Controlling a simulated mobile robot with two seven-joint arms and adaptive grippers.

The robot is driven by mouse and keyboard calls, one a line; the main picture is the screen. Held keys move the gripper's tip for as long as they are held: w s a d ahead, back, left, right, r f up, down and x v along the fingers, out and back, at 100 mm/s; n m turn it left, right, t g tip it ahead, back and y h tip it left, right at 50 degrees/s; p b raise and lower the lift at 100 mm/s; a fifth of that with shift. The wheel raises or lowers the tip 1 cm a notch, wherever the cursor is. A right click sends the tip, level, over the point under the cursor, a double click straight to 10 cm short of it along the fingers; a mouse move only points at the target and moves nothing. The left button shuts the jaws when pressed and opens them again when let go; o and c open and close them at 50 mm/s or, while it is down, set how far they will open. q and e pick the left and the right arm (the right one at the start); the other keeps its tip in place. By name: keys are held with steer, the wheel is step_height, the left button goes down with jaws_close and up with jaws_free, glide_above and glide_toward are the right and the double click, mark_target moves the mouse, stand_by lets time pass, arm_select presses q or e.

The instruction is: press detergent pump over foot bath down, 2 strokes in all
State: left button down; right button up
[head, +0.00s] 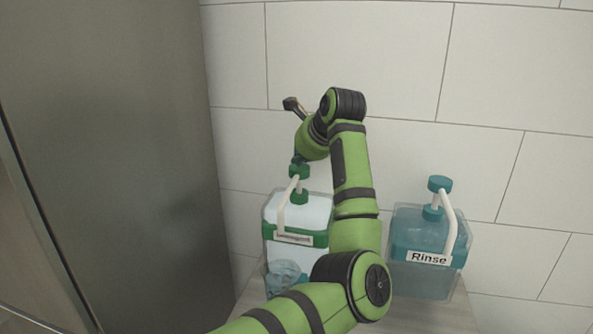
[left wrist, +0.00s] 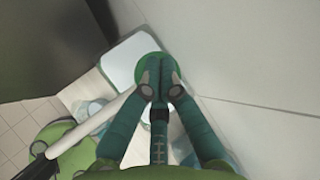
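The pump with a green head (head: 299,171) and white spout tops a whitish bottle (head: 310,212) in a clear holder with a green band, left of centre. Its label is too small to read. My left gripper (head: 300,159) points down directly above the pump head. In the left wrist view, the teal fingers (left wrist: 160,82) are together, tips over the green disc of the pump head (left wrist: 148,66), with nothing held between them. I cannot tell whether they touch it. A clear bluish vessel (head: 287,276) sits low under the spout, partly hidden. My right gripper is not in view.
A teal bottle (head: 418,232) labelled "Rinse" with its own pump (head: 440,184) stands right of my forearm. A tall grey panel (head: 120,150) is at the left. A tiled wall (head: 500,70) is close behind.

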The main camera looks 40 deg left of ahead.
arm_select(q)
steer(key=shift+r+p, duration=1.85)
steer(key=shift+r, duration=1.05)
steer(key=n+p, duration=0.1)
steer(key=n, duration=0.1)
steer(key=r+n+p, duration=0.1)
steer(key=n, duration=0.1)
steer(key=shift+w+a+r, duration=0.1)
steer(key=f+n, duration=0.2)
steer(key=n, duration=0.2)
steer(key=f+n+h+b, duration=0.1)
steer(key=f+n, duration=0.1)
steer(key=n, duration=0.2)
steer(key=f+n, duration=0.3)
steer(key=n, duration=0.2)
steer(key=shift+w+h, duration=0.2)
steer(key=shift+h, duration=0.2)
steer(key=shift+f, duration=0.1)
stand_by(0.4)
